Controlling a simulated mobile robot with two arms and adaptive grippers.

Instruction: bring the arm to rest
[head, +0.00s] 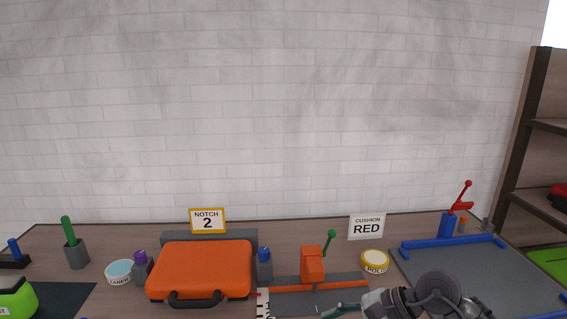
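One of my arms comes in at the bottom right. Its gripper, my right gripper (338,311), points left, low over the front of the grey plate with the orange fixture. Its fingers are small and partly cut by the bottom edge, so I cannot tell whether they are open or shut. Nothing held is visible there. My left gripper is not in view.
An orange case (200,268) lies on the table left of the orange clamp (312,266). A blue fixture (447,238) with a red lever stands at right. A yellow roll (375,262), green-handled tool (70,242) and signs reading "NOTCH 2" (207,221) and "CUSHION RED" (367,226) stand around.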

